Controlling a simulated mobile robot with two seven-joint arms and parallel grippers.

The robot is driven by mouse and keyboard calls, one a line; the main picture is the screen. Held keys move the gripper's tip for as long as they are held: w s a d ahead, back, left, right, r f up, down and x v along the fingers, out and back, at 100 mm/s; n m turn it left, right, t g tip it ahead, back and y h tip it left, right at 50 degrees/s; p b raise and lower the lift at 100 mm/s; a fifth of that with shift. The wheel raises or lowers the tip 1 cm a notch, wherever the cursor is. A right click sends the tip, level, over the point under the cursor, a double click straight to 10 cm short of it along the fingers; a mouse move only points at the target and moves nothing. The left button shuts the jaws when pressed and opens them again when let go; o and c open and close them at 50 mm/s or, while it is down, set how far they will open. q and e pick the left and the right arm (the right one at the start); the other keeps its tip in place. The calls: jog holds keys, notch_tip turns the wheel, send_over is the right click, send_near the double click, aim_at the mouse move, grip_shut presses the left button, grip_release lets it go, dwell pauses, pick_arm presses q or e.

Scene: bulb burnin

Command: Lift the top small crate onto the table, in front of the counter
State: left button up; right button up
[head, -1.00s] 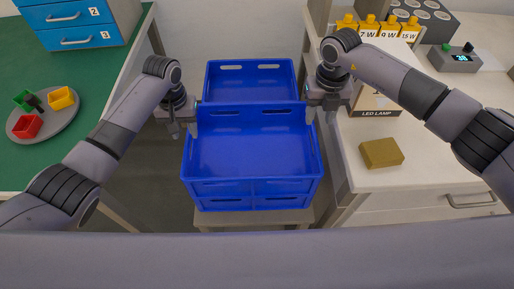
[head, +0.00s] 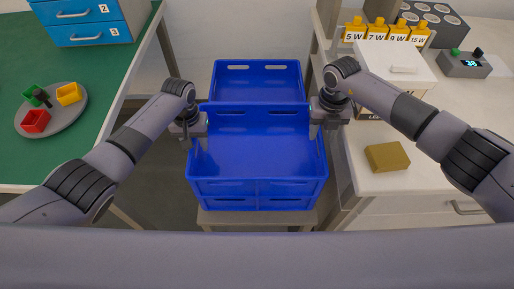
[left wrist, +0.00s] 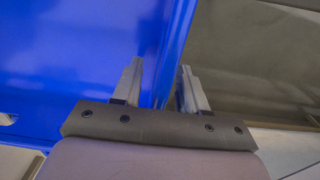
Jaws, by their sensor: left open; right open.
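An empty blue crate (head: 258,150) stands upright in the middle of the head view. In the left wrist view, the open fingers (left wrist: 160,90) stand on either side of the blue wall (left wrist: 172,60), one over the inside and one outside. My right gripper (head: 328,130) is open at the crate's right wall; its fingertips are hard to make out. The table is the green-topped one (head: 85,140) on the left.
A second blue crate (head: 258,68) is right behind the first. A low stand (head: 258,217) is under the front crate. The white counter (head: 400,180) on the right bears a lamp box and a tan block (head: 387,157). A grey plate (head: 62,119) and blue drawers (head: 90,25) occupy the table.

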pick_arm(q)
jog(key=shift+f, duration=0.55)
pick_arm(e)
jog(key=shift+f, duration=0.55)
pick_arm(q)
grip_shut()
pick_arm(e)
grip_shut()
